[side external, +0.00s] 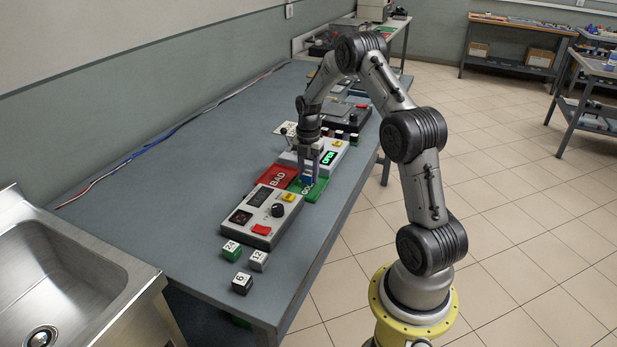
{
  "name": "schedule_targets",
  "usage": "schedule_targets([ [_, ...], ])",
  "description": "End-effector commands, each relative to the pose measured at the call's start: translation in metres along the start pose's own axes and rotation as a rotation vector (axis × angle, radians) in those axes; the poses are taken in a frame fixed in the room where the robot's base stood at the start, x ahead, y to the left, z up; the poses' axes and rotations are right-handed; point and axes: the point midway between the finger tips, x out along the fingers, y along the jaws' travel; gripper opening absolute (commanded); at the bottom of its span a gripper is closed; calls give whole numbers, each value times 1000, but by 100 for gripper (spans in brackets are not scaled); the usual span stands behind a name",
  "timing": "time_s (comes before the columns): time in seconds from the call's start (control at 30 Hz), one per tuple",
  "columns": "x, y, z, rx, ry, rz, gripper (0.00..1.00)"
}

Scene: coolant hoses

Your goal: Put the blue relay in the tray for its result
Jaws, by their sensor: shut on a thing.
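My gripper (309,174) points down over the green tray (318,192) and is shut on the blue relay (307,181), a small block between its fingertips. I cannot tell whether the relay touches the tray's floor. The green tray's lettering is partly hidden by the gripper and relay. The red tray (276,178), marked BAD, lies just left of the green one and looks empty. A grey tester (334,146) behind the trays shows OPEN in green on its display.
A grey box (262,215) with a dial and a red button stands in front of the trays. Green, grey and black numbered blocks (242,283) sit nearer the front. More small blocks and a dark device (345,118) stand behind.

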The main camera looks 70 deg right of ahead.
Motion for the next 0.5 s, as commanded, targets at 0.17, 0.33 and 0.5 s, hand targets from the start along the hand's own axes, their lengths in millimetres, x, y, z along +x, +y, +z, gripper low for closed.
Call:
schedule_targets([
  [0.17,12,0,0,0,-1,1,0],
  [0.33,12,0,0,0,-1,1,0],
  [0.5,15,0,0,0,0,0,47],
])
